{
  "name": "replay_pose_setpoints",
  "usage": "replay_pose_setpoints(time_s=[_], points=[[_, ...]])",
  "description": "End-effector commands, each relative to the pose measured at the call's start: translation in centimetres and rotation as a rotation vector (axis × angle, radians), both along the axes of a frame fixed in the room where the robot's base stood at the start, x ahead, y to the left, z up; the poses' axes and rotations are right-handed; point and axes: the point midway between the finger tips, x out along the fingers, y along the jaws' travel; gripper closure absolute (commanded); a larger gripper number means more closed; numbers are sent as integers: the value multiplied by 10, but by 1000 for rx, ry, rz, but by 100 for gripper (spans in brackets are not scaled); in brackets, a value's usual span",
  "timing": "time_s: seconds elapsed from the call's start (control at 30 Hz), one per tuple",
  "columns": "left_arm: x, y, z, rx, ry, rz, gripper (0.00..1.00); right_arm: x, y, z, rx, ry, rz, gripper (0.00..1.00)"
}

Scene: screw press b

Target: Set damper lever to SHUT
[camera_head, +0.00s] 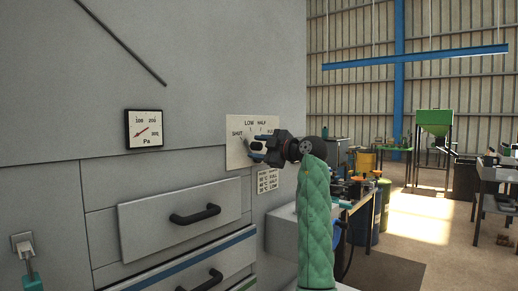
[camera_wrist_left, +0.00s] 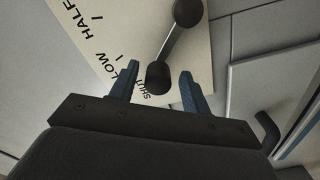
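The damper lever (camera_wrist_left: 173,45) is a grey bar with a dark round hub at one end and a dark knob at the other. It is mounted on a cream dial plate (camera_wrist_left: 110,25) marked SHUT, LOW and HALF, also seen in the head view (camera_head: 235,158). The knob lies right beside the word SHUT, so the lever points at or close to SHUT. My left gripper (camera_wrist_left: 160,84) is open, with one blue finger on each side of the knob and visible gaps. In the head view my left gripper (camera_head: 255,151) covers part of the plate. My right gripper is not in view.
A pressure gauge (camera_head: 145,129) sits on the grey panel left of the plate. A small text label (camera_head: 267,181) is just below the plate. Drawers with black handles (camera_head: 195,215) stick out lower down. Workbenches and barrels (camera_head: 381,203) stand farther right.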

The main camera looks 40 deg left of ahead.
Motion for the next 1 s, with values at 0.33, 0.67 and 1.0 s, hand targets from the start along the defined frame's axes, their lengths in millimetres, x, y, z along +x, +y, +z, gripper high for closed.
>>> replay_pose_setpoints(time_s=[0.33,0.67,1.0], points=[[0,-12,0,0,0,-1,52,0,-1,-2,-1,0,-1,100],[-4,-60,-1,0,0,-2,52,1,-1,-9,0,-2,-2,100],[-6,-78,0,0,0,0,52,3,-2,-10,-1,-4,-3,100]])
